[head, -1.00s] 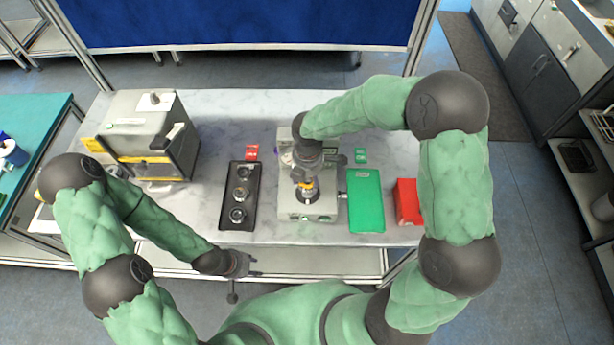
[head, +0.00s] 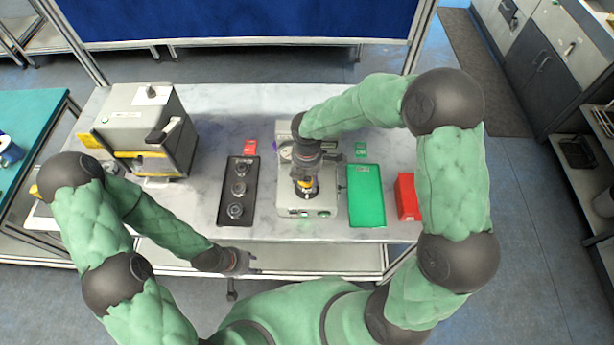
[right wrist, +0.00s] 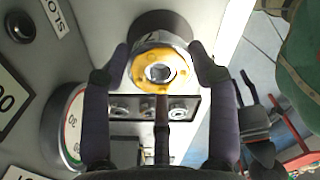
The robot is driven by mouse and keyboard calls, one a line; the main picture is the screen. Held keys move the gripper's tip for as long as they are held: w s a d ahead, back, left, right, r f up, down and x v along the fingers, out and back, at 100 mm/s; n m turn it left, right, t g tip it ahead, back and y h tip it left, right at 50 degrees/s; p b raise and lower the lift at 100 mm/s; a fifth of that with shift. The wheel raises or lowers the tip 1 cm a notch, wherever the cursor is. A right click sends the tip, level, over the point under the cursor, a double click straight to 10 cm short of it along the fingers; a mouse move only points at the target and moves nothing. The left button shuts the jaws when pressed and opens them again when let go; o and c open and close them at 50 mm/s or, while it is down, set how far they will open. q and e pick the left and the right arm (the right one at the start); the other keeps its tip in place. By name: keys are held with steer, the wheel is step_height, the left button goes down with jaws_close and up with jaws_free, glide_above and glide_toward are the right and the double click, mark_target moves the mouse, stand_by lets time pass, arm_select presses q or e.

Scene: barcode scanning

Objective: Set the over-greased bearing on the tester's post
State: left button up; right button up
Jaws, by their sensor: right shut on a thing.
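The over-greased bearing (right wrist: 160,68), a metal ring with a yellow-orange greased face, is between the fingers of my right gripper (right wrist: 157,66), which is shut on it. In the head view the bearing (head: 304,184) shows as a yellow spot under my right gripper, over the pale tester (head: 291,209). A dark round part of the tester lies close below it. The post is largely hidden, and I cannot tell whether the bearing touches it. My left gripper (head: 240,263) hangs low at the table's front edge, its fingers too small to read.
A black tray (head: 247,165) with several bearings lies left of the tester. A green mat (head: 366,195) and a red box (head: 407,197) are on its right. A large grey machine (head: 145,130) stands at the left. Bare tabletop (head: 205,195) lies between machine and tray.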

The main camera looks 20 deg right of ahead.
steer(key=shift+f+b, duration=0.5)
steer(key=shift+f, duration=0.5)
stand_by(0.8)
steer(key=o, duration=1.7)
steer(key=shift+o, duration=0.2)
step_height(320, 180, up, 8)
steer(key=p, duration=0.6)
steer(key=shift+f, duration=0.2)
